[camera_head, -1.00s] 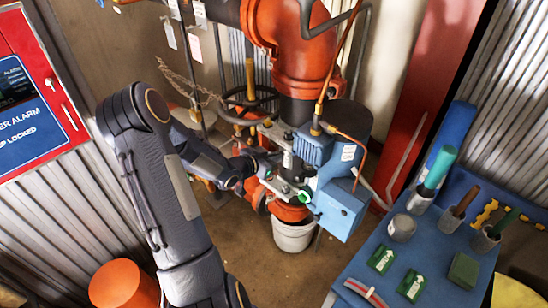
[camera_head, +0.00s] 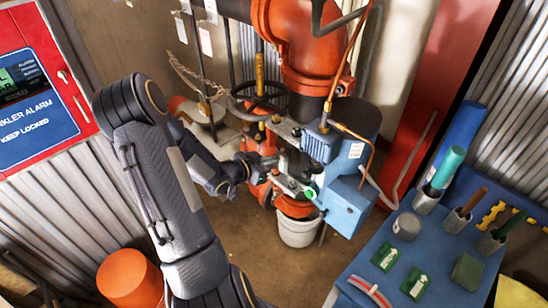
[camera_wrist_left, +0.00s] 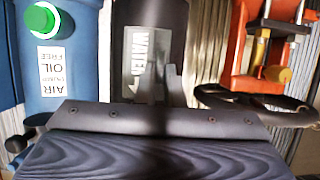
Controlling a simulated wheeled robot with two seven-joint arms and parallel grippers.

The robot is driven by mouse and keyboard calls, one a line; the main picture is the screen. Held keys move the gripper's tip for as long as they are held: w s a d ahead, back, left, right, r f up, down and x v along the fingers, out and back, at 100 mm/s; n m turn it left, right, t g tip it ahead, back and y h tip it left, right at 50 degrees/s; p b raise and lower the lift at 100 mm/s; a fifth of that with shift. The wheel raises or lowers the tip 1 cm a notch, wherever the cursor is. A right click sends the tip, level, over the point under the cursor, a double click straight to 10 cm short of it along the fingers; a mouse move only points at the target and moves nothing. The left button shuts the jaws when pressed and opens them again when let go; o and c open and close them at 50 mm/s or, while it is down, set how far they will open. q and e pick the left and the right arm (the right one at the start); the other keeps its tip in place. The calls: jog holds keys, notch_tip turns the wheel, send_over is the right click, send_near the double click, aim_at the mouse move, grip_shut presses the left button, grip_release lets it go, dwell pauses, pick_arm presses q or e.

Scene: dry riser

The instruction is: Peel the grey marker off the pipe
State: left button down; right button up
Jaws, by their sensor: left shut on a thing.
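The grey marker (camera_wrist_left: 138,52), lettered WATER with an arrow, shows on the dark vertical pipe (camera_wrist_left: 150,12) in the left wrist view. In the head view the same pipe (camera_head: 291,158) stands beside the blue unit, and the marker is too small to make out. My left gripper (camera_head: 266,166) reaches in from the left, beside the pipe. In the wrist view its fingertips (camera_wrist_left: 161,76) are shut on the marker's lower right edge. How far the marker has come off the pipe cannot be told. My right gripper is out of view.
A blue compressor-like unit (camera_head: 345,205) adjoins the pipe on the right, with a handwheel (camera_head: 259,95) behind it. A white bucket (camera_head: 299,232) stands below. A blue bench (camera_head: 440,282) with tools and green tags is at right. An orange cylinder (camera_head: 130,279) stands at front left.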

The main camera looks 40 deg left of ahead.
pick_arm(q)
jog(key=s, duration=0.3)
jog(key=shift+s+a, duration=0.15)
jog(key=shift+s, duration=0.15)
dwell(0.6)
